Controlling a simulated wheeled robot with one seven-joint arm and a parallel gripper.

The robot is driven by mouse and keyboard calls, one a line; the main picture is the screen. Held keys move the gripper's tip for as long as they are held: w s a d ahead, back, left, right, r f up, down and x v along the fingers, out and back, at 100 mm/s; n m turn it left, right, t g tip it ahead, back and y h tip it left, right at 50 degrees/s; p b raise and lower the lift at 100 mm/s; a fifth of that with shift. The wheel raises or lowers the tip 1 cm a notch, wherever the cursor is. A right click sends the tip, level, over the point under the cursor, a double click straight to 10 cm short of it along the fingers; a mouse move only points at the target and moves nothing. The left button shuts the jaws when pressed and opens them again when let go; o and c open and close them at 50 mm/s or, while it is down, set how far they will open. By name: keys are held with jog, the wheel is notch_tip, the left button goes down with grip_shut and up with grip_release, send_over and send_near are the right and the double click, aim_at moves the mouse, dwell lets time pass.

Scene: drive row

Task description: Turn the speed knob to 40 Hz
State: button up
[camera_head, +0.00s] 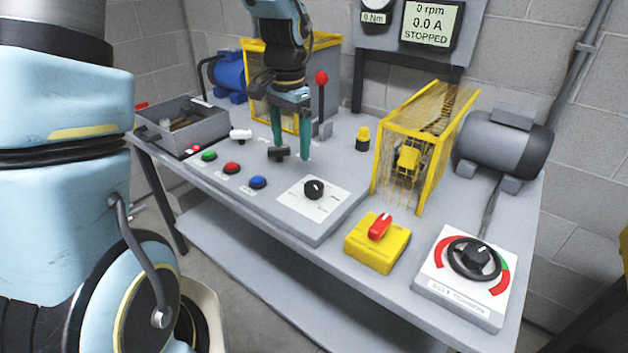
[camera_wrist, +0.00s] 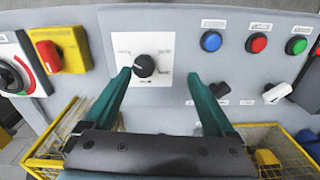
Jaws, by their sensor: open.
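The speed knob (camera_head: 314,188) is a round black knob on a white square plate (camera_head: 298,207) on the sloped front of the bench; its scale marks are too small to read. In the wrist view the knob (camera_wrist: 144,66) shows between my fingertips, closer to the left one, on its white plate (camera_wrist: 122,43). My gripper (camera_head: 291,155) has two green fingers pointing down, open and empty, behind and left of the knob in the head view. In the wrist view my gripper (camera_wrist: 159,75) spans wider than the knob, with no visible contact. The display (camera_head: 430,24) reads 0 rpm, 0.0 A, STOPPED.
Blue (camera_head: 258,182), red (camera_head: 231,168) and green (camera_head: 208,155) buttons lie left of the knob. A black switch (camera_wrist: 219,89) and a white switch (camera_wrist: 277,93) are nearby. A red-lever (camera_head: 321,92) stands behind. A yellow switch box (camera_head: 364,250) and yellow cage (camera_head: 427,104) stand right.

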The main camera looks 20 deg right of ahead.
jog(key=m, duration=0.2)
send_over(314, 185)
notch_tip(314, 185, down, 11)
jog(key=shift+p, duration=1)
jog(key=c, duration=1.4)
